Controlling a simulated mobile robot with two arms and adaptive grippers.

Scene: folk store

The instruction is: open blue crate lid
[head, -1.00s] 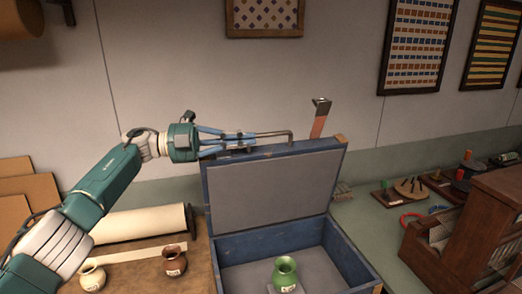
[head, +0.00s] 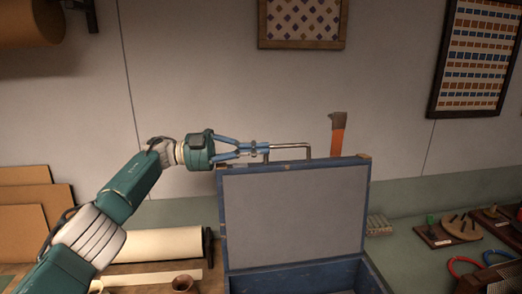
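The blue crate (head: 307,277) stands on the workbench with its lid (head: 295,213) raised upright, its grey inner face toward me. A thin metal handle (head: 292,145) sticks up along the lid's top edge. My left gripper (head: 262,149) reaches in from the left, and its blue fingers are closed together on the left end of this handle. Only the crate's upper back part shows; its front and most of the inside are below the picture. My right gripper is not in view.
An orange-handled tool (head: 338,137) shows upright behind the lid. A cream roll (head: 160,244) and a brown jar (head: 184,284) are left of the crate. A peg board (head: 448,231) and coloured rings (head: 466,265) lie on the green bench to the right.

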